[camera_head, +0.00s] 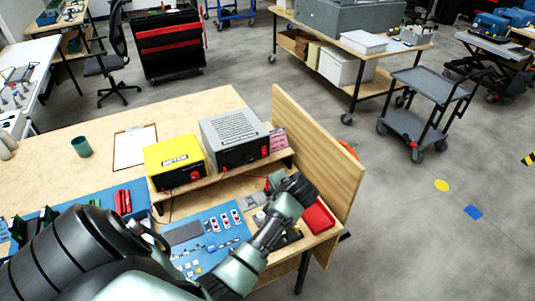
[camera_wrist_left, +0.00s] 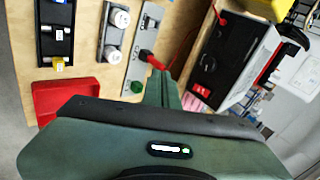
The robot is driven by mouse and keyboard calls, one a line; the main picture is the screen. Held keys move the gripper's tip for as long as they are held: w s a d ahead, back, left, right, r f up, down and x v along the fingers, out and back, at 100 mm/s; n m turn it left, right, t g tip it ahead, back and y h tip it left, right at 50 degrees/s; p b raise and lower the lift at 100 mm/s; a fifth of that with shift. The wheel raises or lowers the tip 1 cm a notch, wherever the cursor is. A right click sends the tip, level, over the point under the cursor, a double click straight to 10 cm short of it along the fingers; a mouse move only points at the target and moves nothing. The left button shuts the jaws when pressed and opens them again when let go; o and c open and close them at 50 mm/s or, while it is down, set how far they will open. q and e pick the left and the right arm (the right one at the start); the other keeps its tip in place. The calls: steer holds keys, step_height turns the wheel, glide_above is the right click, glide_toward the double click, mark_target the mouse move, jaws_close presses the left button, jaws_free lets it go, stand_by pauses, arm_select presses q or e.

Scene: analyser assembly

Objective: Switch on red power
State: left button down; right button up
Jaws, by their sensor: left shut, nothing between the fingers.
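The grey power supply (camera_head: 234,135) stands on a wooden shelf, beside a yellow meter box (camera_head: 173,162). A red switch (camera_head: 264,152) sits at the right end of its black front panel. In the left wrist view the red switch (camera_wrist_left: 202,88) shows on the panel (camera_wrist_left: 217,65), right of my left gripper (camera_wrist_left: 160,78). That gripper is shut and empty, apart from the switch as far as the view shows. In the head view its wrist is in front of the shelf's right end, and the fingertips are hard to make out. My right gripper is not in view.
Below are a blue mat (camera_head: 205,235) with small parts and a red tray (camera_head: 317,217). A wooden side panel (camera_head: 318,150) bounds the bench on the right. In the wrist view a red plug and cable (camera_wrist_left: 150,58) are close to the fingers.

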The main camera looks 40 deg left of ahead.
arm_select(q)
steer(key=w+a+r+m+y, duration=0.1)
steer(key=w+a+r, duration=0.2)
steer(key=w, duration=0.5)
steer(key=shift+w+r+y, duration=0.15)
steer(key=shift+r+y, duration=0.25)
steer(key=shift+r, duration=0.35)
steer(key=shift+f, duration=0.1)
